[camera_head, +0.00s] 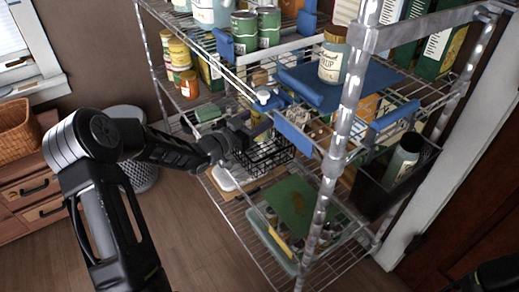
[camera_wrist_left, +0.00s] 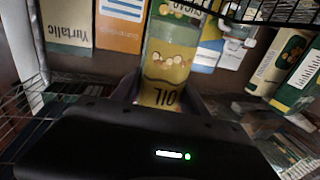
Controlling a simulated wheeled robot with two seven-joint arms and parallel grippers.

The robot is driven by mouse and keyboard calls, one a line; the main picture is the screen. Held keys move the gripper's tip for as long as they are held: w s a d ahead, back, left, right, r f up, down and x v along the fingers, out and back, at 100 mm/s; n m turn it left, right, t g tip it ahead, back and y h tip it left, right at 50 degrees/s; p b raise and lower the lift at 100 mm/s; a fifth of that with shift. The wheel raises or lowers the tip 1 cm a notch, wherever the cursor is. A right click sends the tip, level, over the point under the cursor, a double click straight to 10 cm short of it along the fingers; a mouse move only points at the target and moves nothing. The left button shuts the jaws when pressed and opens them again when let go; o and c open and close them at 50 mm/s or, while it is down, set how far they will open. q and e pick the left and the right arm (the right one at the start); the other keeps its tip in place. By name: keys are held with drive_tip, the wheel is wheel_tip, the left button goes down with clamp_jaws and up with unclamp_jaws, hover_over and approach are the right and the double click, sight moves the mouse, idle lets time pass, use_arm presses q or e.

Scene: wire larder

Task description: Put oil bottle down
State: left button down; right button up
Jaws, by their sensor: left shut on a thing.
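The oil bottle (camera_wrist_left: 168,62) fills the middle of the left wrist view, with a yellow-green body and a label reading OIL upside down. My left gripper (camera_head: 244,138) is shut on it, inside the wire shelving at about middle-shelf height. The wrist view shows the dark fingers on either side of the bottle. In the head view I cannot clearly make out the bottle at the gripper. Whether its base touches a shelf is hidden.
A black wire basket (camera_head: 268,157) is just right of my left gripper. A syrup jar (camera_head: 332,58) stands on a blue mat (camera_head: 372,76). A dark bin (camera_head: 420,165) holds a bottle at the right. A metal post (camera_head: 343,118) rises in front. Boxes (camera_wrist_left: 68,22) line the wrist view's background.

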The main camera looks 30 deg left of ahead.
sight(261, 142)
use_arm(q)
wheel_tip(261, 142, down, 6)
drive_tip(key=shift+f+b, duration=0.1)
drive_tip(key=shift+b, duration=0.55)
drive_tip(key=shift+f+b, duration=0.4)
drive_tip(key=shift+f, duration=1.4)
drive_tip(key=shift+f+b, duration=0.4)
drive_tip(key=shift+b, duration=0.05)
drive_tip(key=shift+f, duration=0.15)
